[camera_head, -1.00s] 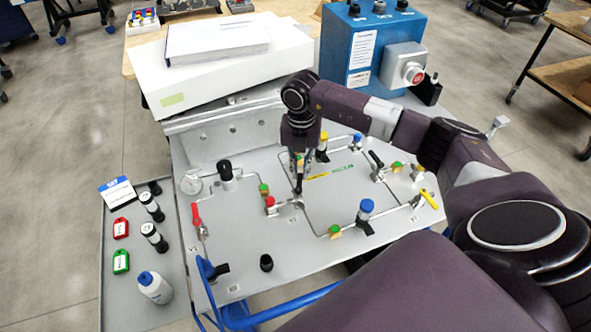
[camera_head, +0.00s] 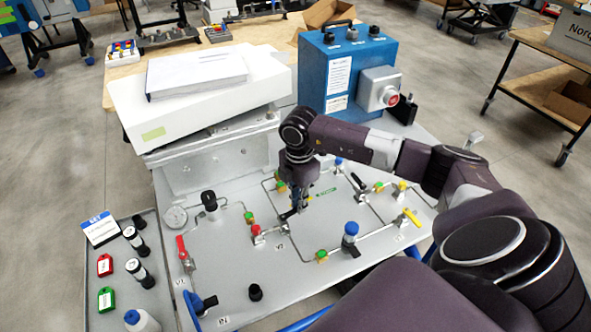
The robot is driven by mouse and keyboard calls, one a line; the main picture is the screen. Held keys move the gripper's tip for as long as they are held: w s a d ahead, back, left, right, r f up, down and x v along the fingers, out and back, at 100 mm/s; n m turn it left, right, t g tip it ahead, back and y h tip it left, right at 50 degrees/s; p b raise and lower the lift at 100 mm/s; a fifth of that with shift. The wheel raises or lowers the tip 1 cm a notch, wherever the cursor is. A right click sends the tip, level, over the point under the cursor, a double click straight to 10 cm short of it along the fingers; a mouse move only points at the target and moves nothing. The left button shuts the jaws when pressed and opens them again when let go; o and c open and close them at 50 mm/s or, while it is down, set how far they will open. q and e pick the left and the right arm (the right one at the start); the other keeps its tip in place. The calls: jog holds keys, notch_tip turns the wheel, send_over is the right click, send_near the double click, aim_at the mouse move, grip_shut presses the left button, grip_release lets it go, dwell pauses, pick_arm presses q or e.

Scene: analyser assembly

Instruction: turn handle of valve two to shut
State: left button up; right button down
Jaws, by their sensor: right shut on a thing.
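Valve two (camera_head: 284,229) sits on the grey panel (camera_head: 232,262), beside the red-topped fitting (camera_head: 257,232) and above a small V2 label. Its black handle (camera_head: 288,214) slants up to the right towards my right gripper. My right gripper (camera_head: 302,205) points down over the panel and is shut on the handle's end; its fingers partly hide it. My left gripper is not in view.
A red-handled valve (camera_head: 182,247), a blue knob (camera_head: 351,228) and a yellow-handled valve (camera_head: 411,217) stand around on the panel. A blue box (camera_head: 345,65) stands behind. Tags and vials lie on a tray (camera_head: 112,245) at left.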

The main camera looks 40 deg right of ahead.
jog(key=shift+s+r+m, duration=0.1)
jog(key=shift+s+m, duration=0.25)
jog(key=shift+m, duration=0.65)
jog(key=c, duration=2)
grip_release()
jog(key=shift+s+a, duration=0.1)
jog(key=shift+o, duration=0.2)
jog(key=shift+r, duration=0.1)
notch_tip(320, 180, up, 12)
